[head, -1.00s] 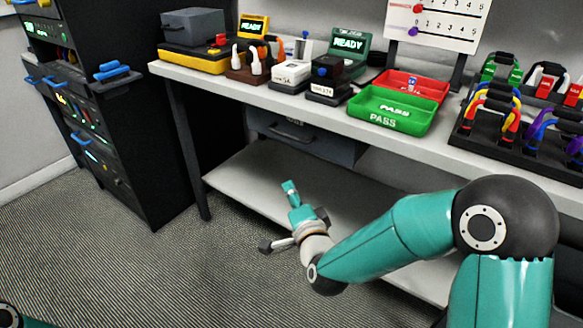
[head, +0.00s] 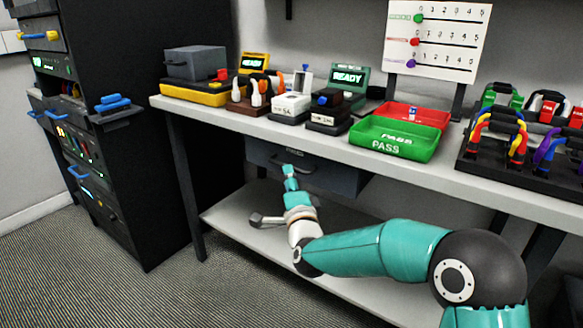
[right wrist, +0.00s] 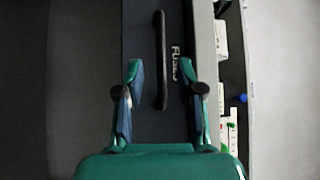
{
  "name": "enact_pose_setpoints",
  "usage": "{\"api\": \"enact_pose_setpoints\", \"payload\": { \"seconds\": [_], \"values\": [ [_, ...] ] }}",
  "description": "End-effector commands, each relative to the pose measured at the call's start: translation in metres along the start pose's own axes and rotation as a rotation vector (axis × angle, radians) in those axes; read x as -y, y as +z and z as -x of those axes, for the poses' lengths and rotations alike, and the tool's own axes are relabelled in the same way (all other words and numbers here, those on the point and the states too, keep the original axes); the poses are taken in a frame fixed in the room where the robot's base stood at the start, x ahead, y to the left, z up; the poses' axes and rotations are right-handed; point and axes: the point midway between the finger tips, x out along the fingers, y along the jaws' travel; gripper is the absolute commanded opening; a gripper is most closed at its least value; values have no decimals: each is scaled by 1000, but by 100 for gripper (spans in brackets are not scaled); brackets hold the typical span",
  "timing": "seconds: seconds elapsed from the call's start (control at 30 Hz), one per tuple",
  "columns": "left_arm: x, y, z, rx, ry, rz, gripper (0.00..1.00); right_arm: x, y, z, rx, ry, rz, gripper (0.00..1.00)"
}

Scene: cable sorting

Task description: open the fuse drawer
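The fuse drawer (head: 335,181) is a dark grey-blue front under the workbench top, and it looks closed. Its dark bar handle (head: 293,169) shows near the drawer's left part. In the right wrist view the drawer front (right wrist: 143,50) carries the label "FUSES" beside the handle (right wrist: 160,60). My right gripper (head: 289,172) is just in front of the handle in the head view. In the right wrist view the right gripper (right wrist: 160,78) is open, its fingertips on either side of the handle's lower end; contact cannot be told. My left gripper is not in view.
The workbench top (head: 400,160) overhangs the drawer, and a lower shelf (head: 235,225) lies below it. A green PASS tray (head: 385,148) and a red tray (head: 425,117) stand above. A black cabinet (head: 120,190) stands left. Floor is clear between them.

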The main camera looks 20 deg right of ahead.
Motion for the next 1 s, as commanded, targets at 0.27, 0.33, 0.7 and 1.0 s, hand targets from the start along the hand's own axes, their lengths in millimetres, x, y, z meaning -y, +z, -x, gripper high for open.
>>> {"api": "enact_pose_setpoints", "payload": {
  "seconds": [0.27,0.33,0.7,1.0],
  "values": [
    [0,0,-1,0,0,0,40,-1,0,-43,-1,0,0,37],
    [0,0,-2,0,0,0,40,-1,0,-49,-1,1,0,37],
    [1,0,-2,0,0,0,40,-1,-1,-57,-1,2,0,37],
    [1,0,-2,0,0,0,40,-1,-1,-57,-1,2,0,1]
  ]
}}
